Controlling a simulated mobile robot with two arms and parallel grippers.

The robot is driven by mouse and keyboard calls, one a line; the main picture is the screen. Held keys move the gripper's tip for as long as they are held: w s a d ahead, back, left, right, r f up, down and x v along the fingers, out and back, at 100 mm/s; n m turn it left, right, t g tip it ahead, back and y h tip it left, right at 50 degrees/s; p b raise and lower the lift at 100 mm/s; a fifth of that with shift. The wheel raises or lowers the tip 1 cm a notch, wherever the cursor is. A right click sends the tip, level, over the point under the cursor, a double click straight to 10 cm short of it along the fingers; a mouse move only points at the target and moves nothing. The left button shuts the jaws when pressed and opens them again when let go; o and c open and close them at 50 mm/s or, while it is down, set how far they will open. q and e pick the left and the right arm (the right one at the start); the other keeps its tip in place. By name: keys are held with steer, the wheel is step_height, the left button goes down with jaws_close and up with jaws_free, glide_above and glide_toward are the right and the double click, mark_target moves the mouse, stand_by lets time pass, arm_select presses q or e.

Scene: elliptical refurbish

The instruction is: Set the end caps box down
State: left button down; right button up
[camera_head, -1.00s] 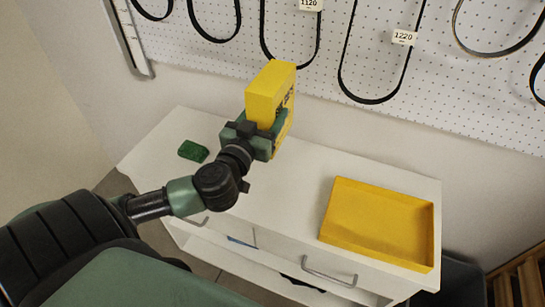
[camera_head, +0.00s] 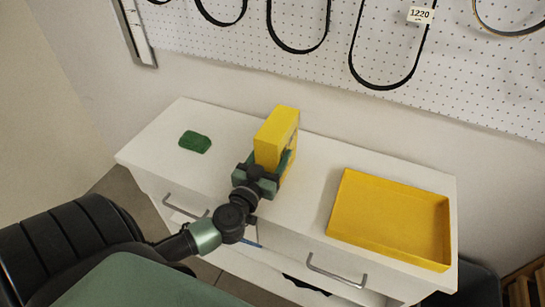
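The end caps box (camera_head: 275,137) is a yellow box with dark print on its right side. It stands upright in my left gripper (camera_head: 268,172), over the middle of the white cabinet top. The gripper is shut around the lower part of the box. I cannot tell whether the bottom of the box touches the cabinet top, because the gripper hides it. My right gripper is not in view.
The white cabinet (camera_head: 312,205) has drawers with metal handles. A yellow tray (camera_head: 392,262) lies on its right part and a green sponge-like block (camera_head: 195,142) on its left. Belts (camera_head: 386,84) hang on the pegboard (camera_head: 470,75) behind. Cabinet top between box and tray is clear.

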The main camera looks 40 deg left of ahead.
arm_select(q)
steer(key=shift+f, duration=0.25)
steer(key=shift+c, duration=2.4)
jaws_free()
steer(key=shift+o, duration=0.3)
steer(key=shift+s, duration=0.15)
